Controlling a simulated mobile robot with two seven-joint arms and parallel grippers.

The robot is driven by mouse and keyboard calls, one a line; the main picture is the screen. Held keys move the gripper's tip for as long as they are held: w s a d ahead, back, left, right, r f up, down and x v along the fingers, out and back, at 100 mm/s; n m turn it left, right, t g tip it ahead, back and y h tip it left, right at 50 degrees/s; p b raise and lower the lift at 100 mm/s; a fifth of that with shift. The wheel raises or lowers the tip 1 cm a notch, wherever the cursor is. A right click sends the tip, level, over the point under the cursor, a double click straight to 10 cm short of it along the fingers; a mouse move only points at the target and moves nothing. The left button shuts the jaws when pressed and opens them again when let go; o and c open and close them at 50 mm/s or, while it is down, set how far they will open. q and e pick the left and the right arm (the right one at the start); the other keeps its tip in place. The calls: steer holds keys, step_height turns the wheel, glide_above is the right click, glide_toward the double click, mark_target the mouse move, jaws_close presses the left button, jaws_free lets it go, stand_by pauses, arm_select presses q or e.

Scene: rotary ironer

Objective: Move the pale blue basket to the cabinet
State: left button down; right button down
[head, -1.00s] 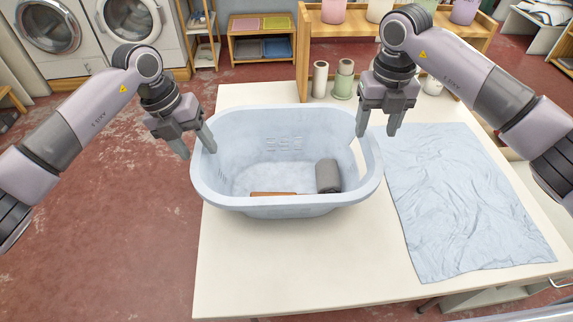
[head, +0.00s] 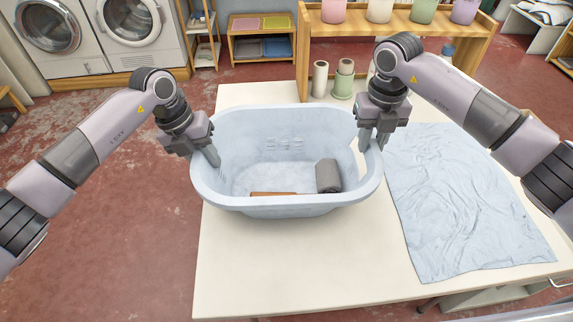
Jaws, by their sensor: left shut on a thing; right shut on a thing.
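The pale blue basket (head: 285,203) sits upright on the white table, left of its middle. Inside it lie a dark grey roll (head: 328,175) and a flat brown item (head: 273,194). My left gripper (head: 204,156) is shut on the basket's left rim, one finger inside the wall. My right gripper (head: 373,140) is shut on the basket's right rim near the handle opening. The outer fingers are partly hidden. I cannot clearly pick out the cabinet in this view.
The white table (head: 285,270) is bare in front of the basket. A light blue cloth (head: 460,205) lies flat to the right. Spools (head: 320,79) stand behind the basket. A wooden shelf (head: 400,45) with coloured tubs is at the back. Washing machines (head: 130,22) stand far left.

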arm_select(q)
steer(key=shift+r, duration=0.2)
arm_select(e)
steer(key=shift+r, duration=0.15)
